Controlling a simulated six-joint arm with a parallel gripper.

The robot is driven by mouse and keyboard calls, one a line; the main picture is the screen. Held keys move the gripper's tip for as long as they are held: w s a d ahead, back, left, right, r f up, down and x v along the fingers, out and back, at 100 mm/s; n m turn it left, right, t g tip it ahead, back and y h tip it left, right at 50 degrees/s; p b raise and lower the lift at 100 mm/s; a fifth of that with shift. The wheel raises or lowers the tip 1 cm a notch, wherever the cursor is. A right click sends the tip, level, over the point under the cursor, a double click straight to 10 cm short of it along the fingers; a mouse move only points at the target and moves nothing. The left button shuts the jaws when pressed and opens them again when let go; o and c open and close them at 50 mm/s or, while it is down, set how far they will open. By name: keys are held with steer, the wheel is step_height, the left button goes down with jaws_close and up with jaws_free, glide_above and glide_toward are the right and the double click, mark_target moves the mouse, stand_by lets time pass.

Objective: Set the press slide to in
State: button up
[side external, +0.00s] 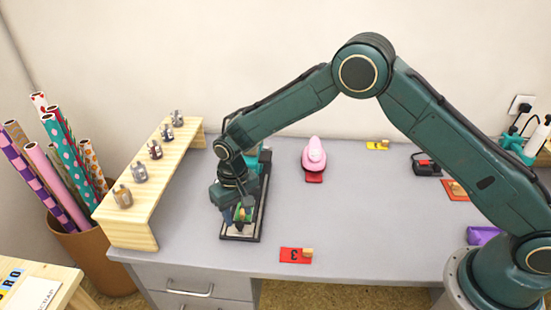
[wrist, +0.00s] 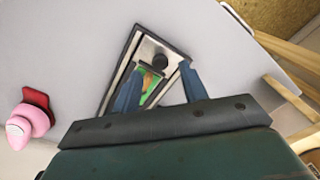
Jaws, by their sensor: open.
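The press is teal at its back (side external: 264,160) and stands on a long dark-edged base at the left of the desk, partly hidden by my arm. Its slide seems to be the pale metal plate with a round black knob (wrist: 159,61), seen at the front end of the base in the wrist view. A green and orange piece (wrist: 149,84) shows between my fingers, behind the knob. My gripper (wrist: 160,70) is open, pointing down over the front part of the press. Its fingers are on either side, with the knob just beyond their tips. In the side view my gripper (side external: 238,213) hides much of the slide. Contact cannot be told.
A wooden rack (side external: 150,185) with several metal-topped stamps stands left of the press. A pink stapler-like tool (side external: 314,155) is to the right. A red card marked 3 (side external: 295,255) lies near the front edge. The desk middle is clear.

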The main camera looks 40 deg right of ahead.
mark_target(239, 223)
steer(key=shift+f, duration=1.55)
steer(key=shift+w, duration=0.1)
jaws_close()
